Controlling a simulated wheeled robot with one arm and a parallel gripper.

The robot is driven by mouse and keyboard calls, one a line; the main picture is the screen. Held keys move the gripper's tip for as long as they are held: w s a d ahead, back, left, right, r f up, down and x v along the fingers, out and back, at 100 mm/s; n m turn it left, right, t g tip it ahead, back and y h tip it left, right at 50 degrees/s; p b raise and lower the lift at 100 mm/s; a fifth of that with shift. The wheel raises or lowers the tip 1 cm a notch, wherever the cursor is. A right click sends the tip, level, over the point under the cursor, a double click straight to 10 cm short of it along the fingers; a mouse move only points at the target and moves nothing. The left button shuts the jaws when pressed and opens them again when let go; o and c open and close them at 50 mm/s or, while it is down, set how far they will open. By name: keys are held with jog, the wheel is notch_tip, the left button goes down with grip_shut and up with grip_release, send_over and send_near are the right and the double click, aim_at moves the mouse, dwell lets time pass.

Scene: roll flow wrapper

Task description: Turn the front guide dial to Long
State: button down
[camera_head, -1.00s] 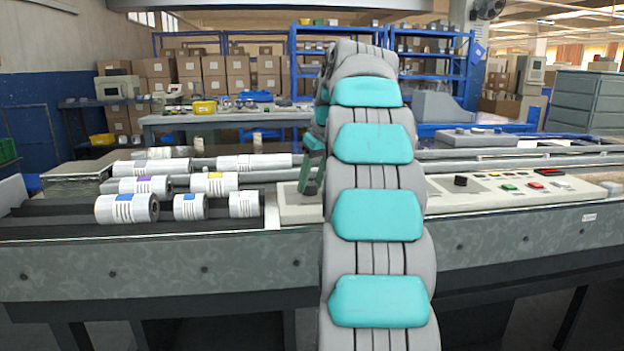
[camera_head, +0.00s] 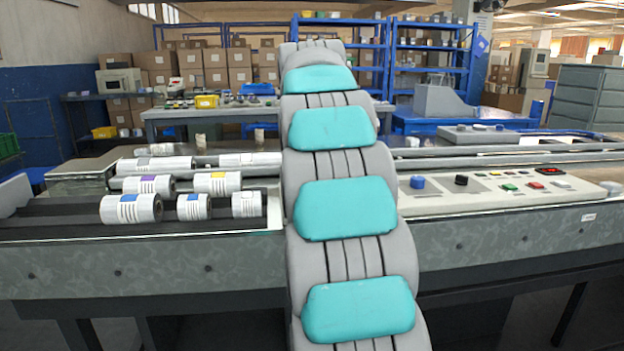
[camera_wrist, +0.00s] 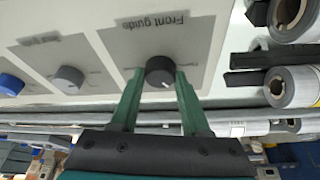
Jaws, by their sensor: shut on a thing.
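The front guide dial (camera_wrist: 158,68) is a dark round knob on a grey plate lettered "Front guide", seen upside down in the wrist view. A short white mark shows on its lower right edge; the small position words beside it are too blurred to read. My gripper (camera_wrist: 160,77) has its two green fingers on either side of the dial and is shut on it. In the head view my own arm hides the front guide dial and the gripper.
A grey knob (camera_wrist: 69,79) and a blue knob (camera_wrist: 10,84) sit left of the dial in the wrist view. The control panel (camera_head: 450,201) carries a blue knob (camera_head: 417,182), a black knob (camera_head: 461,180) and coloured buttons. Several labelled rolls (camera_head: 131,209) lie on the left.

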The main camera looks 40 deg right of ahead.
dwell(0.3)
jog(key=shift+c, duration=1.9)
grip_release()
jog(key=v, duration=0.7)
jog(key=shift+r, duration=0.3)
jog(key=shift+a, duration=0.15)
jog(key=shift+s, duration=0.15)
